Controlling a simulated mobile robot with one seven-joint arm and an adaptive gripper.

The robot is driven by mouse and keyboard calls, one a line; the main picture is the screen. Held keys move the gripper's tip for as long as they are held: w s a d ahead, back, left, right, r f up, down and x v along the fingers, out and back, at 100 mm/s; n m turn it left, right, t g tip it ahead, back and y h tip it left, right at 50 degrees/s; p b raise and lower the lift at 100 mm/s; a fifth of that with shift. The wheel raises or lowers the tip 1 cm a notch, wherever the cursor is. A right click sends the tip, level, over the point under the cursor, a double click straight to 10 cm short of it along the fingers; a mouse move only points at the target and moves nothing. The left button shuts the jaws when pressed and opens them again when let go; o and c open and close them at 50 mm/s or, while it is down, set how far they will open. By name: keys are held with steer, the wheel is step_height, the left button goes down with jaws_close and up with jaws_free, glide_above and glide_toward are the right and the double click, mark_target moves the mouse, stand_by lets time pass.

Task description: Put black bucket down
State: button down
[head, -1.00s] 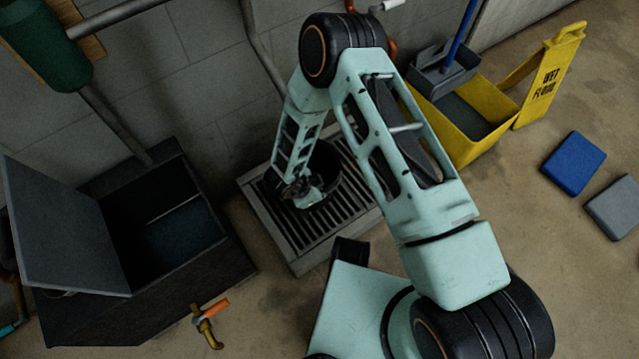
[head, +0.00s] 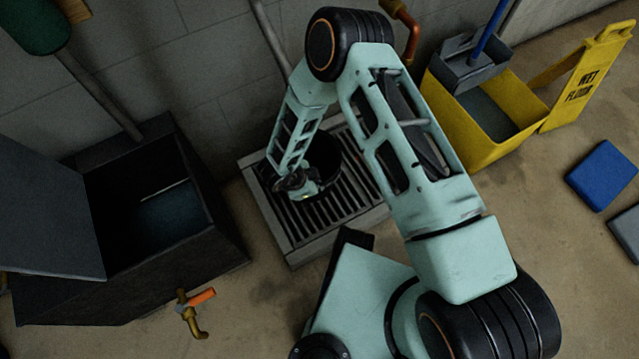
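The black bucket (head: 326,156) is in the head view, over the slatted drain grate (head: 318,223) near the wall. My arm covers part of it. I cannot tell whether the bucket rests on the slats or hangs just above them. My gripper (head: 300,190) is at the bucket's near left side. Its fingers are small and dark against the bucket, so I cannot see whether they are closed on the rim.
An open dark tank (head: 150,215) with a raised lid and a brass tap (head: 190,312) stands left of the grate. A yellow mop bucket (head: 485,125) and wet floor sign (head: 585,85) stand right. A blue pad (head: 603,175) lies on the floor.

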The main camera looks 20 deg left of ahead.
steer(key=c, duration=2.2)
jaws_free()
steer(key=shift+f, duration=0.1)
steer(key=shift+o, duration=0.2)
steer(key=shift+a+r, duration=0.1)
steer(key=shift+r, duration=0.3)
steer(key=p+v, duration=0.4)
steer(key=v, duration=0.7)
steer(key=shift+s+r, duration=0.15)
steer(key=shift+r, duration=0.1)
